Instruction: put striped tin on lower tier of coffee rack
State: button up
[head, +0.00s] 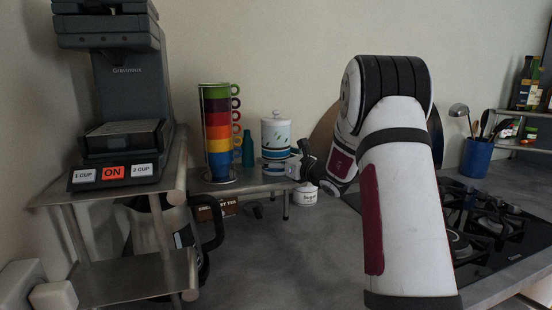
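A white lidded tin (276,133) with blue and dark bands stands upright at the back of a small metal shelf, and I take it for the striped tin. My gripper (279,166) is at the low front of this tin, reaching in from the right and hiding part of its base. I cannot tell whether the fingers touch it or how far apart they are. The coffee rack is the metal stand at the left. Its upper tier (165,179) carries a grey coffee machine (125,105). Its lower tier (135,281) looks bare on top.
A stack of coloured cups (218,130) and a teal bottle (248,149) stand left of the tin. A dark-handled jug (210,240) stands behind the coffee rack. A white pot (306,195) is below my gripper. A black hob (490,225) lies right. The middle counter (285,265) is clear.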

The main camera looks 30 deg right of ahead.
jog(key=shift+r, duration=0.15)
jog(key=s+d, duration=0.1)
jog(key=s, duration=1.1)
jog(key=shift+d, duration=0.2)
